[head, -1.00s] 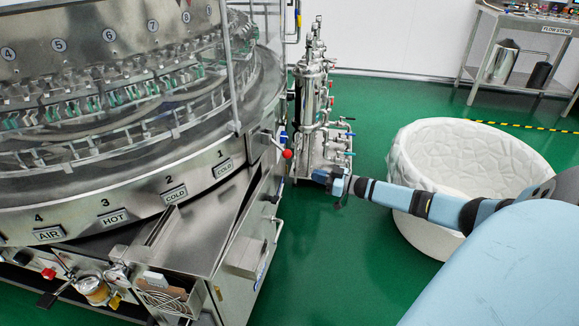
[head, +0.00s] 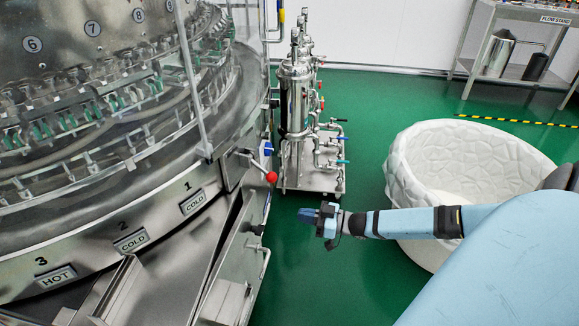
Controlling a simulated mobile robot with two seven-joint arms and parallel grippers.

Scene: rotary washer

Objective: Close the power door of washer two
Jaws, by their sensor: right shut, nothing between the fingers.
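The rotary washer (head: 95,215) fills the left of the head view, a steel drum with numbered plates. Below the plates for 1 and 2, a steel door panel (head: 232,262) with a bar handle (head: 264,262) on its right face stands angled out from the machine body. I cannot tell from this view if it is the power door of washer two. My right gripper (head: 306,214) is shut and empty, to the right of the panel and apart from it, over the green floor. My left gripper is not in view.
A white textured tub (head: 412,190) is at right, partly behind my right arm. Green floor is clear between them.

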